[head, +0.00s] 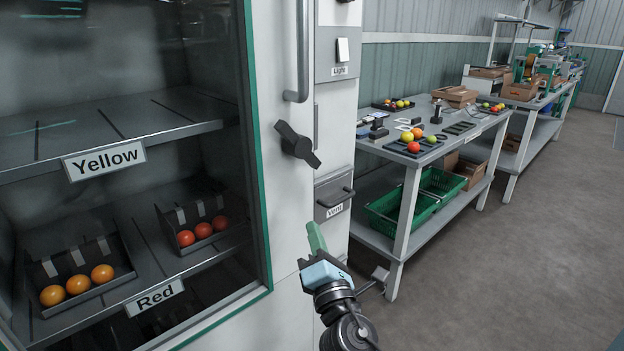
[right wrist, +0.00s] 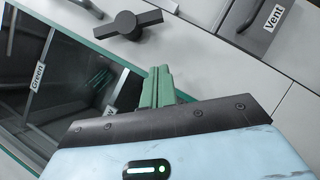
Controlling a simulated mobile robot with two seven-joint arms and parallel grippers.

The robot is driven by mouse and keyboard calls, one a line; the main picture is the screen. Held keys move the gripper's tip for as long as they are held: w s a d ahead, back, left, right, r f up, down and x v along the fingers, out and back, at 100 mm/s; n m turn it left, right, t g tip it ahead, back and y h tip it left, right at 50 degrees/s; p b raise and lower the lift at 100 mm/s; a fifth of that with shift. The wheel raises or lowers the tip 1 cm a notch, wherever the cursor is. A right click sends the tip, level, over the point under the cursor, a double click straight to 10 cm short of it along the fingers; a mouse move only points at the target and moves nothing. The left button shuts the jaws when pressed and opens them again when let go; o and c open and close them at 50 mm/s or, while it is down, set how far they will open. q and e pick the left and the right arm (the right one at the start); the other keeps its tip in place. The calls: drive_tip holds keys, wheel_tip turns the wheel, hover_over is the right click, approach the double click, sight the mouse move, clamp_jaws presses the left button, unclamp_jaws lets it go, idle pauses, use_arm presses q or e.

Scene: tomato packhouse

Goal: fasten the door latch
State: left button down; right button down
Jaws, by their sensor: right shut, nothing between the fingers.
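The door latch (head: 297,145) is a dark two-winged turn knob on the white door frame, below a grey bar handle (head: 297,60). In the head view its wings slant from upper left to lower right. It also shows near the top of the right wrist view (right wrist: 133,25). The cabinet door (head: 285,215) has a green-edged glass pane and looks closed or nearly so. My right gripper (head: 316,238), with green fingers, is shut and empty, below and slightly right of the latch, apart from it. My left gripper is out of view.
Right of the latch are a Light switch (head: 342,50) and a Vent handle (head: 335,198). A workbench (head: 402,205) stands beyond; the floor at right is clear.

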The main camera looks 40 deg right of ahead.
sight(299, 146)
drive_tip(key=shift+r, duration=0.2)
drive_tip(key=s+d+r+p+x, duration=0.1)
drive_tip(key=p+x, duration=0.2)
drive_tip(key=x, duration=0.9)
drive_tip(key=shift+w+d+r, duration=0.2)
drive_tip(key=shift+d+r, duration=0.2)
drive_tip(key=shift+d, duration=0.15)
drive_tip(key=shift+d+n+t+y+b, duration=0.25)
drive_tip(key=shift+n+t+y+b, duration=0.05)
drive_tip(key=shift+n+b, duration=0.3)
